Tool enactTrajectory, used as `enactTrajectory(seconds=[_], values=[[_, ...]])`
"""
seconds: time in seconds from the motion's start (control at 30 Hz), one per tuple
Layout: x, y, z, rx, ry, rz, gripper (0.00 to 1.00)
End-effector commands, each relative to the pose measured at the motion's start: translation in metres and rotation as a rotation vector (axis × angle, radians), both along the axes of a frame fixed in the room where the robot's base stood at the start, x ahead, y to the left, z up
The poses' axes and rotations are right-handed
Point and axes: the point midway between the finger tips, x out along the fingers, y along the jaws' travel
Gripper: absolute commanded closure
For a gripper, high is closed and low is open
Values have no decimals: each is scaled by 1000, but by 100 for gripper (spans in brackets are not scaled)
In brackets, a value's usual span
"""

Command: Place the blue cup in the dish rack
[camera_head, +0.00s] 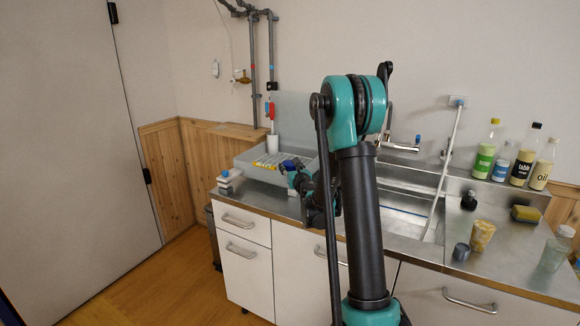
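The grey dish rack (243,158) stands at the left end of the steel counter, against the wall. My gripper (287,170) is over the front right part of the rack, at the end of my teal and black arm. A small dark blue thing (291,164), which looks like the blue cup, shows right at the gripper's fingers. The gripper and arm partly hide it. It is too small to tell whether the fingers are closed on it or whether it touches the rack.

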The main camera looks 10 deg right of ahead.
Motion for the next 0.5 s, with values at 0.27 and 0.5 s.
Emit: enactTrajectory(seconds=[0.27, 0.5], values=[[-4, 0, -1, -20, -1, 2, 44], [-33, -4, 5, -16, -2, 1, 44]])
